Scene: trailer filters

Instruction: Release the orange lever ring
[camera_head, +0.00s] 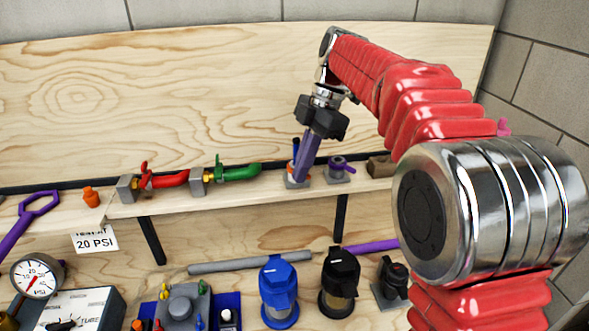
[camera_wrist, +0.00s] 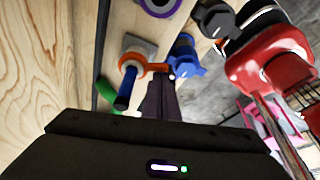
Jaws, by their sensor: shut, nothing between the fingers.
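The orange lever ring (camera_wrist: 132,63) is around a pale post on a grey base, with a blue rod (camera_wrist: 124,92) standing out of it. Its orange lever points right toward my fingertips in the wrist view. In the head view the ring (camera_head: 290,168) is mostly hidden behind my fingers. My gripper (camera_head: 299,178), with long purple fingers, points down beside the post. The fingers also show in the wrist view (camera_wrist: 164,80), closed together and empty. The tips overlap the lever's end in the picture; I cannot tell if they touch.
A purple-ringed fitting (camera_head: 339,170) stands just right on the shelf. A green-handled valve (camera_head: 240,173) and a red-handled valve (camera_head: 168,180) are to the left. Below the shelf are a blue filter (camera_head: 279,290) and a black filter (camera_head: 340,283). The plywood wall rises behind.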

